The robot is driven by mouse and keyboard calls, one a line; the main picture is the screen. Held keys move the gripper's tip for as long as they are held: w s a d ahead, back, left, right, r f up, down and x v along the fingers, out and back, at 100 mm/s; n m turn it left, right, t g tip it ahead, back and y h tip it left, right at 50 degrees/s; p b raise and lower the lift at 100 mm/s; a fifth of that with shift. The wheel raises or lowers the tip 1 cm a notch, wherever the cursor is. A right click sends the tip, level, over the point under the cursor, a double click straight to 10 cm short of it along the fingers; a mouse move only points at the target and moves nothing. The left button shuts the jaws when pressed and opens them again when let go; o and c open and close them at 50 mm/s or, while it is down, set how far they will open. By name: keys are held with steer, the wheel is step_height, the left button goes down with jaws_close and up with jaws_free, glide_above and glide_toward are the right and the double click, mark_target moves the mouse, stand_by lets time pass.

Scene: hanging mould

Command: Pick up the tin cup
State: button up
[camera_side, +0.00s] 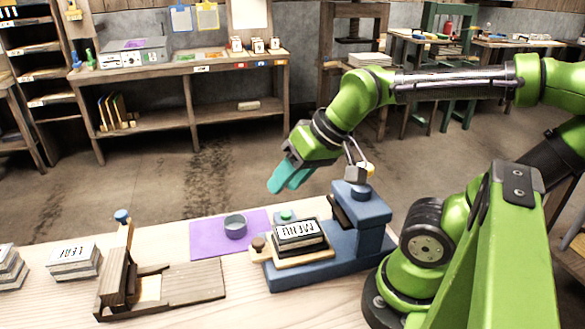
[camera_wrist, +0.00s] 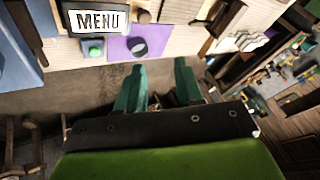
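The tin cup (camera_side: 235,226) is a small grey-blue round cup standing upright on a purple mat (camera_side: 208,243) on the pale wooden table. In the wrist view the cup (camera_wrist: 138,46) shows as a dark round shape on the purple mat (camera_wrist: 118,47), beyond the fingers. My gripper (camera_side: 283,190) is in the air above and to the right of the cup, apart from it. In the wrist view its two teal fingers (camera_wrist: 158,76) stand apart with nothing between them. Nothing hides the cup in the side view.
Right of the mat, a blue press (camera_side: 345,240) holds a block marked MENU (camera_side: 299,232). A small green knob (camera_side: 286,215) stands near the mat's right edge. Left are a wooden jig (camera_side: 160,284) and a block marked LEAF (camera_side: 74,260). Free tabletop lies in front of the mat.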

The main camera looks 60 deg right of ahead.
steer(key=w+f+g, duration=0.2)
steer(key=w+g, duration=0.1)
steer(key=w, duration=0.7)
steer(key=g+h, duration=0.2)
steer(key=g, duration=0.2)
glide_above(226, 223)
steer(key=s+a, duration=0.1)
step_height(226, 223, down, 3)
steer(key=shift+m, duration=0.3)
steer(key=f, duration=1.6)
steer(key=shift+s+a+f, duration=0.25)
steer(key=shift+s+a, duration=0.05)
steer(key=shift+a, duration=0.05)
jaws_close()
